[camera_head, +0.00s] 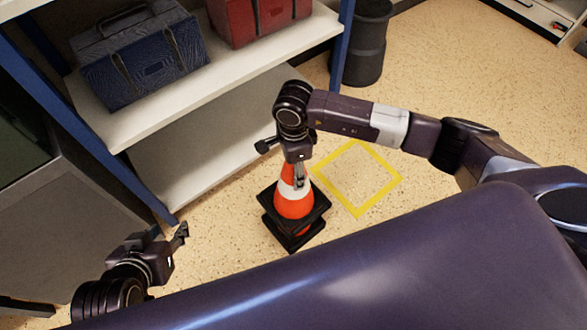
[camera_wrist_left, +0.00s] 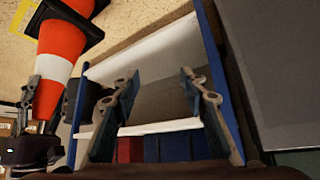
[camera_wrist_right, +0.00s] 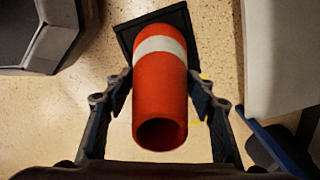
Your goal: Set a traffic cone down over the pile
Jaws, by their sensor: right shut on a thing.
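An orange traffic cone with a white band (camera_head: 294,206) is upright in the head view. My right gripper (camera_head: 299,182) is shut on its upper part; the right wrist view shows a finger on each side of the cone (camera_wrist_right: 160,92). Just below its black base is a second black base (camera_head: 288,236) with a bit of orange between, which looks like the pile. Whether the two bases touch is unclear. My left gripper (camera_head: 169,240) is open and empty, left of the cone. The cone (camera_wrist_left: 62,42) also shows in the left wrist view.
A yellow taped square (camera_head: 357,178) on the floor right of the cone is empty. A shelf (camera_head: 215,75) behind holds a blue bag (camera_head: 140,58) and a red bag (camera_head: 255,18). A dark bin (camera_head: 366,42) stands at the back. A grey cabinet (camera_head: 60,200) is at left.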

